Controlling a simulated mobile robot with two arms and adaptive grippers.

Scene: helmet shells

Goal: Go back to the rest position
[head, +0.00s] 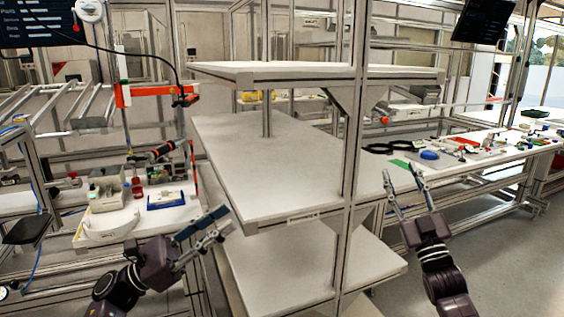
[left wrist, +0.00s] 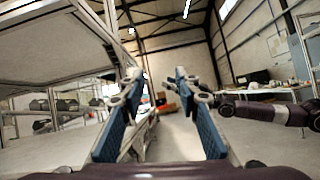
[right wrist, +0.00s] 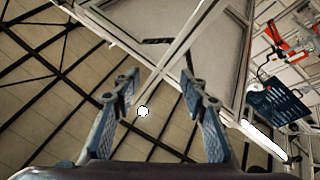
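My left gripper (head: 224,221) is raised in front of the left side of the shelf rack, with its fingers pointing right. It is open and empty; the left wrist view (left wrist: 157,75) shows a clear gap between its blue finger pads. My right gripper (head: 400,170) is raised at the right side of the rack, with its fingers pointing up. It is open and empty, and the right wrist view (right wrist: 159,75) shows its fingers spread with nothing between them. No helmet shell can be made out clearly near either gripper.
A rack with bare white shelves (head: 240,150) stands directly ahead, its metal post (head: 350,150) between my arms. A cluttered workbench with a blue tray (head: 166,200) is at left. Another bench with a blue item (head: 429,155) is at right. Floor (head: 510,250) is clear at lower right.

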